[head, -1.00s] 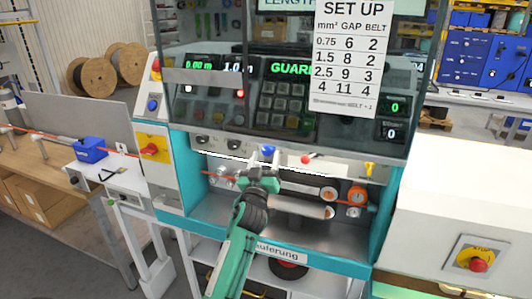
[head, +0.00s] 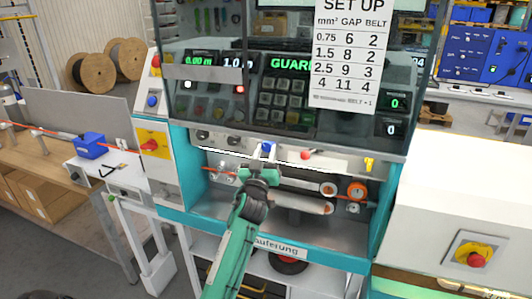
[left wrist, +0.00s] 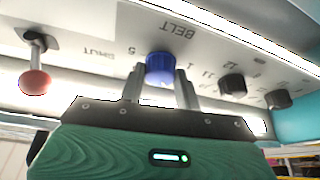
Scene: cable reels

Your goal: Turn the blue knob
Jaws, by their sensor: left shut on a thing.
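The blue knob (left wrist: 160,67) sits on the machine's pale panel under the label BELT, between the two fingers of my left gripper (left wrist: 160,85) in the left wrist view. The fingers are shut on its sides. In the head view the blue knob (head: 268,147) shows just above my left gripper (head: 262,158), whose green arm reaches up from below. Part of the knob is hidden by the fingers there. My right gripper does not show in either view.
A red-balled lever (left wrist: 34,80) and black knobs (left wrist: 232,84) flank the blue knob on the same panel. A set-up sheet (head: 347,55) hangs on the window above.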

